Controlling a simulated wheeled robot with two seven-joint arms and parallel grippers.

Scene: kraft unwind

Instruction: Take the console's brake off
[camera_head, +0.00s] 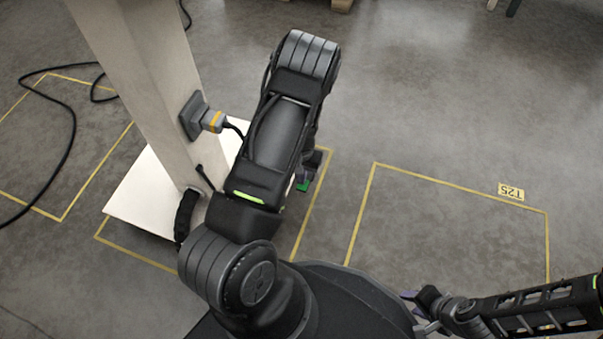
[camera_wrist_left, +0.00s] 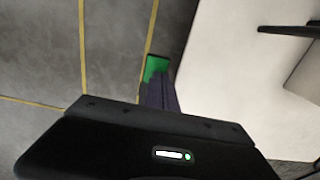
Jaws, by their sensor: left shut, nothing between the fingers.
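The console is a pale column (camera_head: 150,85) on a white base plate (camera_head: 140,205). A small green piece (camera_head: 302,186), which looks like the brake pedal, shows at the plate's right edge, partly hidden by my left arm. In the left wrist view the green piece (camera_wrist_left: 156,67) lies just beyond the tips of my left gripper (camera_wrist_left: 160,90). Its purple fingers are together and empty; I cannot tell whether they touch the green piece. My right gripper (camera_head: 413,303) is low at the right, far from the console; its finger gap is unclear.
A grey plug with an orange band (camera_head: 213,121) sits in a socket on the column, with a cable from it. A black cable (camera_head: 70,130) lies on the floor at left. Yellow lines mark the floor; the marked bay at right (camera_head: 450,225) is clear.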

